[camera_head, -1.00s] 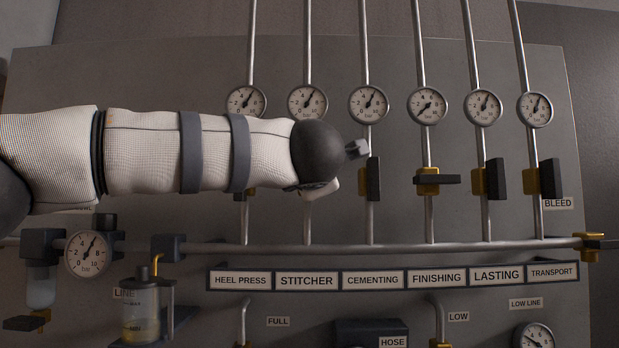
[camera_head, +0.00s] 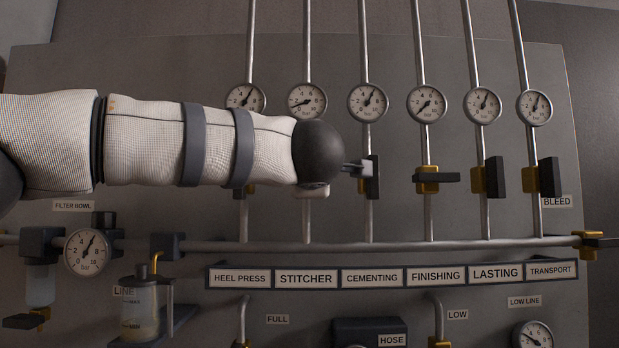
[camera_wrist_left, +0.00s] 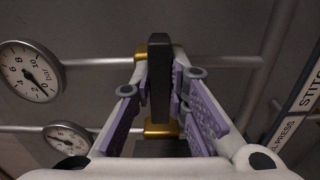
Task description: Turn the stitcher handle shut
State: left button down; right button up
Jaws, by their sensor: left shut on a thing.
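The stitcher handle (camera_wrist_left: 160,80) is a dark bar at a yellow valve body (camera_wrist_left: 143,52). In the left wrist view it lies across its pipe. My left gripper (camera_wrist_left: 161,85) is shut on this handle, with purple-padded fingers on both sides of it. In the head view my left arm comes in from the left, and its dark rounded wrist hides the stitcher valve and the gripper's hold. The stitcher gauge (camera_head: 307,101) has its needle at the low end; this gauge also shows in the left wrist view (camera_wrist_left: 30,72). My right gripper is not in view.
The cementing handle (camera_head: 374,178) stands upright just right of my wrist. The finishing handle (camera_head: 437,178) lies crosswise; the lasting handle (camera_head: 494,178) and transport handle (camera_head: 549,178) stand upright. A horizontal pipe (camera_head: 400,246) and a label strip (camera_head: 391,289) run below.

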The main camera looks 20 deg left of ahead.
pick_arm(q)
jog(key=c, duration=1.6)
grip_release()
jog(key=shift+o, duration=0.2)
jog(key=v, duration=1.2)
